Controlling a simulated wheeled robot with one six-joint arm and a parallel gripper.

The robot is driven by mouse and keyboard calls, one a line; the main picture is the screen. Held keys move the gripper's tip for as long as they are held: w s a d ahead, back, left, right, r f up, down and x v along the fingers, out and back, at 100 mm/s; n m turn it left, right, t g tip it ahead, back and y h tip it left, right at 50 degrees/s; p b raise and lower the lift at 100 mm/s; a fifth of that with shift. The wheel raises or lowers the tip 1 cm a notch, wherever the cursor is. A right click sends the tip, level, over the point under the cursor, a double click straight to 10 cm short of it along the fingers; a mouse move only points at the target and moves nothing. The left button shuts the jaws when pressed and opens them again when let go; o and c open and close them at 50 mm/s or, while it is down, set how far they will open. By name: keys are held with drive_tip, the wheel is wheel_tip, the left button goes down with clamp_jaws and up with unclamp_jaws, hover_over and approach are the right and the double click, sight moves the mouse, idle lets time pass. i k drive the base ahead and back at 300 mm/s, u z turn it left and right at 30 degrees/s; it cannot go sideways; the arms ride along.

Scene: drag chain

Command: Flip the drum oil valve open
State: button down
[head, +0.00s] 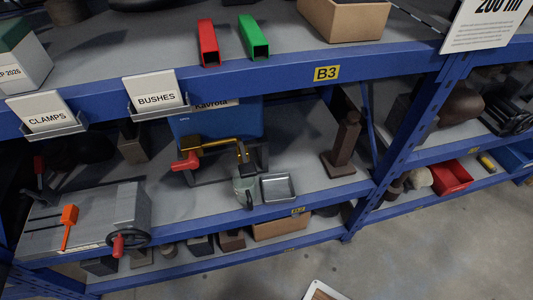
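A blue oil drum (247,117) lies on the middle shelf in a dark cradle (262,157), its top partly hidden by the shelf beam above. A brass valve (212,142) sits at its front, with a spout bending down on the right. A red grip (186,161) shows at the left of the valve; I cannot tell its exact lever angle. A small grey-green cup (243,190) stands below the spout near the shelf's front edge. My gripper is not in view.
A metal tray (278,187) sits right of the cup. A brown post (345,145) stands farther right. A grey box (95,215) with an orange lever and a handwheel (128,238) is at left. The upper shelf beam (275,82) overhangs the drum. Floor in front is mostly clear.

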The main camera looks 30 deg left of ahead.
sight(192, 162)
drive_tip(key=z, duration=1.3)
drive_tip(key=i, duration=0.25)
drive_tip(key=u, duration=2.9)
